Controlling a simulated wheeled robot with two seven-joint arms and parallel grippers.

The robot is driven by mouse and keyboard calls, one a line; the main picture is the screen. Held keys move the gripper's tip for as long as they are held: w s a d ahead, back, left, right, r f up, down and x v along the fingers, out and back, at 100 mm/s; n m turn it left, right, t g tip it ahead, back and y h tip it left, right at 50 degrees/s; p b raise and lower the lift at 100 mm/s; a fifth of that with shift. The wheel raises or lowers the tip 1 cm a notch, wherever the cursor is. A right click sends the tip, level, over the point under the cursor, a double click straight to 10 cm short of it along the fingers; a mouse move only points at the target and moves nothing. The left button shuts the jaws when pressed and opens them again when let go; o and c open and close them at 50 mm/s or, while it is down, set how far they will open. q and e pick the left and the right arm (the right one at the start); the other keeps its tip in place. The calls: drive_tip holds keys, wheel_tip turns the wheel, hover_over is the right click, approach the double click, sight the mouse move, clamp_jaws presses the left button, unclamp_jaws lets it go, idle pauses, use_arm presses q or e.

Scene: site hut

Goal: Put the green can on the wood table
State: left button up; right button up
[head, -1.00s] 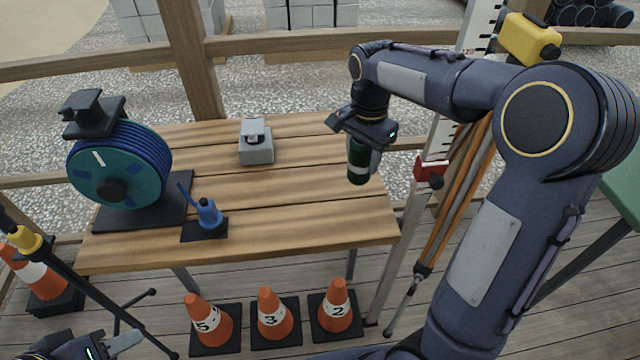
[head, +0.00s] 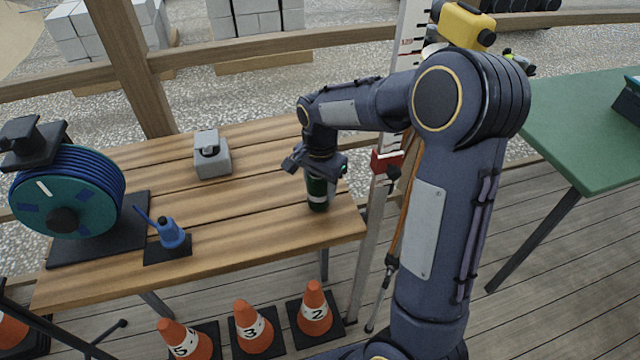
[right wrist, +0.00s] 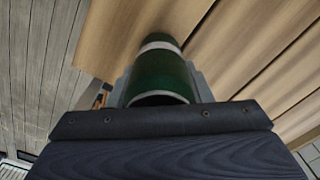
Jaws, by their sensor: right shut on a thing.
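The green can (head: 317,192), dark green with a pale band, is upright in my right gripper (head: 318,178) over the right end of the wood table (head: 270,215). The gripper is shut on its upper part. In the head view the can's lower end shows against the boards; I cannot tell whether it touches them. In the right wrist view the can (right wrist: 160,75) sits between the fingers, with table boards and the floor beyond. My left gripper is not in view.
On the table stand a blue cable reel (head: 70,195), a blue oil can (head: 170,235) and a grey box (head: 211,158). A measuring staff and tripod (head: 388,160) stand close right of the table. Numbered cones (head: 250,325) are in front. A green table (head: 580,125) is at right.

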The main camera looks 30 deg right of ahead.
drive_tip(key=o, duration=1)
drive_tip(key=shift+f, duration=0.1)
drive_tip(key=shift+c, duration=0.2)
